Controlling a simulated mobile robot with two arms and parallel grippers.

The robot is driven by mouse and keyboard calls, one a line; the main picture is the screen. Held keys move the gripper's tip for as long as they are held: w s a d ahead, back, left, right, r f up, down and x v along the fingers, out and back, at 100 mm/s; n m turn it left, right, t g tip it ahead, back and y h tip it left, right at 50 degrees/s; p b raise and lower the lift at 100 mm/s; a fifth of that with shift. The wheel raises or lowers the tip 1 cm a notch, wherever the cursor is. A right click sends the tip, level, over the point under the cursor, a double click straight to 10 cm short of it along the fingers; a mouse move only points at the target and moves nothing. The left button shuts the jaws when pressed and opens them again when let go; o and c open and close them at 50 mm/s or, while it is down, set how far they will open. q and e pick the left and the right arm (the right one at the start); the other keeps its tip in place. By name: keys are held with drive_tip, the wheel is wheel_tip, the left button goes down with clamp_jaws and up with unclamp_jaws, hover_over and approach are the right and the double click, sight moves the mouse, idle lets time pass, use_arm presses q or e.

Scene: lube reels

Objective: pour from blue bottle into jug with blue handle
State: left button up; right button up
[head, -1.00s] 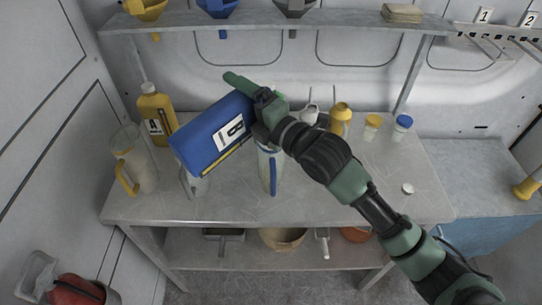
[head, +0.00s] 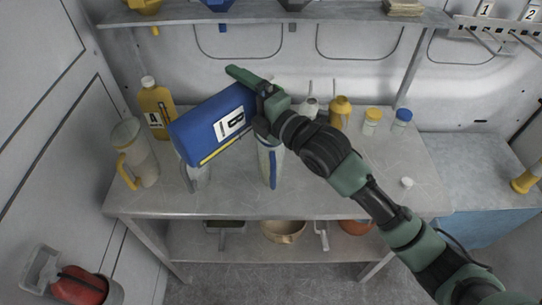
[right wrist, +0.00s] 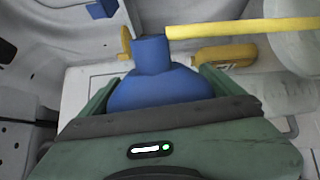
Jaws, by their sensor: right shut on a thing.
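The blue bottle (head: 212,130) has a label with a letter and a yellow strip along its lower edge. It is held tilted above the table, its base end toward the left. My right gripper (head: 258,100) is shut on its neck end. In the right wrist view the bottle's blue shoulder and neck (right wrist: 152,72) show between the fingers. The jug with the blue handle (head: 272,168) stands upright on the table below the gripper. My left gripper is not in view.
A jug with a yellow handle (head: 142,160) and a yellow bottle (head: 157,108) stand at the left. A grey-handled jug (head: 197,178) is partly behind the blue bottle. Small jars (head: 371,122) stand at the back right. A white cap (head: 407,182) lies in clear space.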

drive_tip(key=shift+r, duration=0.25)
idle(0.5)
idle(0.4)
drive_tip(key=shift+r+m+p, duration=0.2)
drive_tip(key=shift+m+p, duration=0.2)
drive_tip(key=shift+p, duration=0.1)
drive_tip(key=shift+f, duration=0.1)
drive_tip(key=shift+r+m+p, duration=0.2)
drive_tip(key=shift+m+p, duration=0.1)
drive_tip(key=shift+w, duration=0.1)
idle(0.5)
